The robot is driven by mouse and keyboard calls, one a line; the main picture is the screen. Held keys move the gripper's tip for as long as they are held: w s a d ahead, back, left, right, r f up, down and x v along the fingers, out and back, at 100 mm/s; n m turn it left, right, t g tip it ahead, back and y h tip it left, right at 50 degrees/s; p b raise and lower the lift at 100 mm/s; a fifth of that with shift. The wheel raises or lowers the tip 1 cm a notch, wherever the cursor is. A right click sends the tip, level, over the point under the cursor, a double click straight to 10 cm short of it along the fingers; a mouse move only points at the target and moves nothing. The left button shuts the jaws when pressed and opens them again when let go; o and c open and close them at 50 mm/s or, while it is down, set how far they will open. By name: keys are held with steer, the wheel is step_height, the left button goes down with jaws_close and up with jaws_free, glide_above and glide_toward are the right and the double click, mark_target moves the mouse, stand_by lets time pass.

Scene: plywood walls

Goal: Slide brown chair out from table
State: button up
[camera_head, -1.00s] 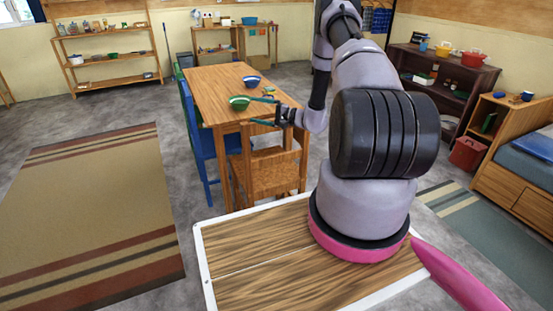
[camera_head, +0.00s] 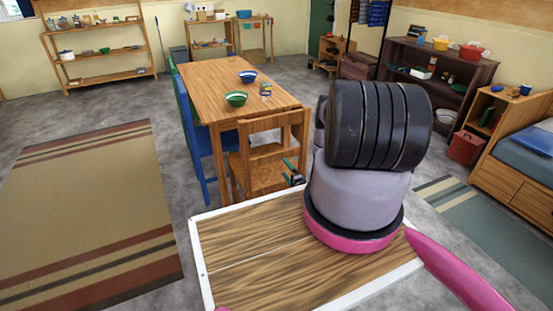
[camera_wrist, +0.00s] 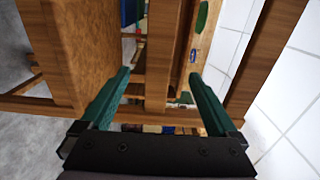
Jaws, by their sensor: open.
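The brown chair (camera_head: 257,172) stands at the near end of the wooden table (camera_head: 222,86), its backrest toward me and its seat low behind my wooden deck. My gripper (camera_head: 290,172) is low at the chair's right side, partly hidden by my arm. In the wrist view my gripper (camera_wrist: 158,95) is open, with its two green fingers apart. A vertical wooden bar (camera_wrist: 158,50) shows between the fingers, and I cannot tell whether they touch it. A broad brown panel, likely the chair seat (camera_wrist: 85,50), fills the left of that view.
Blue chair (camera_head: 200,140) stands at the table's left side. A green bowl (camera_head: 235,99) and a blue bowl (camera_head: 248,77) are on the tabletop. Striped rug (camera_head: 90,210) lies left; a red bin (camera_head: 465,148) stands right. Grey floor is open left of the table.

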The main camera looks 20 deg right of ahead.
mark_target(277, 157)
steer(key=w, duration=1.1)
steer(key=shift+w+a, duration=0.2)
jaws_close()
